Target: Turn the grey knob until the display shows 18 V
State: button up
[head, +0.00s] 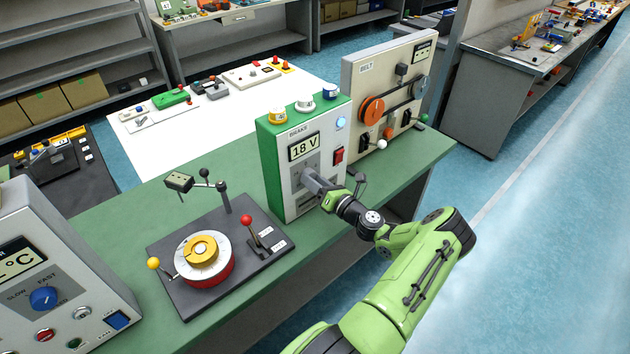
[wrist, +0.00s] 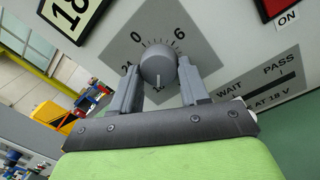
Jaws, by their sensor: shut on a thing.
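The green and white BRAKE box (head: 270,160) stands on the green bench. Its display (head: 304,147) reads 18 V, and part of it shows at the top left of the wrist view (wrist: 70,14). The grey knob (wrist: 158,65) sits on a grey dial plate (wrist: 190,40) marked with numbers such as 0, 6 and 24. The knob's white line points down in the wrist view, at a number partly hidden. My gripper (wrist: 158,80) is shut on the knob, one finger on each side.
A red switch (head: 338,156) is right of the dial, and a WAIT/PASS gauge (wrist: 255,92) is below it. A BELT panel (head: 385,95) stands to the right. A dark board with a red and white turntable (head: 205,262) is at left.

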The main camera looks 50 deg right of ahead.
jog(key=shift+f, duration=0.15)
dwell(0.3)
jog(key=o, duration=1.1)
jog(key=shift+c, duration=0.2)
jog(key=s+a+b, duration=0.1)
jog(key=s+a, duration=0.1)
jog(key=s, duration=1.3)
jog(key=shift+s+a+f, duration=0.25)
jog(key=shift+a+f, duration=0.05)
jog(key=shift+a, duration=0.1)
